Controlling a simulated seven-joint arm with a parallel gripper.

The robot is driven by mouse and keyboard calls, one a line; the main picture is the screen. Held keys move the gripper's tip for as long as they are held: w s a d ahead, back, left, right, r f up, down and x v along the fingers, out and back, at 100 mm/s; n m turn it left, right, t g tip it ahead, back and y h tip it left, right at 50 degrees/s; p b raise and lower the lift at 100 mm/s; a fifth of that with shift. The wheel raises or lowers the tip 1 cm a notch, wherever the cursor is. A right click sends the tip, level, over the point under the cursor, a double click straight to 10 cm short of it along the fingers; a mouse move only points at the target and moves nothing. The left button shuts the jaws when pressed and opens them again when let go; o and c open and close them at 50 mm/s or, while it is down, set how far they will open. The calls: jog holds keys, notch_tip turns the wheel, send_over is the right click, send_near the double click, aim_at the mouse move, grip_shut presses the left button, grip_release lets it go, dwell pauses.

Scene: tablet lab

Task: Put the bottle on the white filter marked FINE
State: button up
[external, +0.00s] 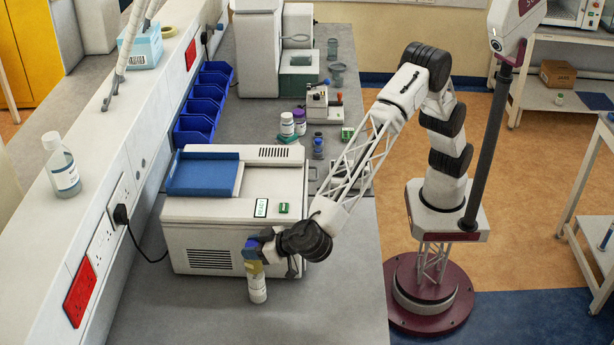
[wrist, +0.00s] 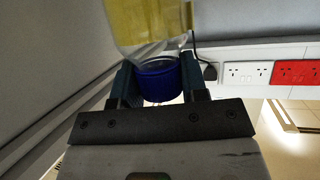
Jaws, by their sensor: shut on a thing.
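My gripper (external: 256,247) is in front of the white boxy machine, low over the near bench. It is shut on the blue cap (wrist: 160,82) of a bottle (external: 257,287). The bottle hangs below the fingers, roughly upright, with yellow contents and a pale label. In the wrist view its yellow body (wrist: 150,28) fills the top middle, with the cap between the two fingers (wrist: 160,85). I cannot tell whether its base touches the bench. I cannot make out a white filter marked FINE in either view.
The white machine (external: 205,215) with a blue tray (external: 203,174) on top stands right behind the bottle. A black cable (external: 150,258) runs to the wall sockets at left. Small bottles (external: 287,123) stand farther back. The near bench (external: 190,315) is clear.

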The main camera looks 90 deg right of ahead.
jog(key=shift+f, duration=1.25)
jog(key=shift+f, duration=0.1)
jog(key=o, duration=1.2)
jog(key=shift+s+a+r, duration=0.1)
jog(key=shift+s+r, duration=0.2)
jog(key=shift+s, duration=0.1)
jog(key=v, duration=1.1)
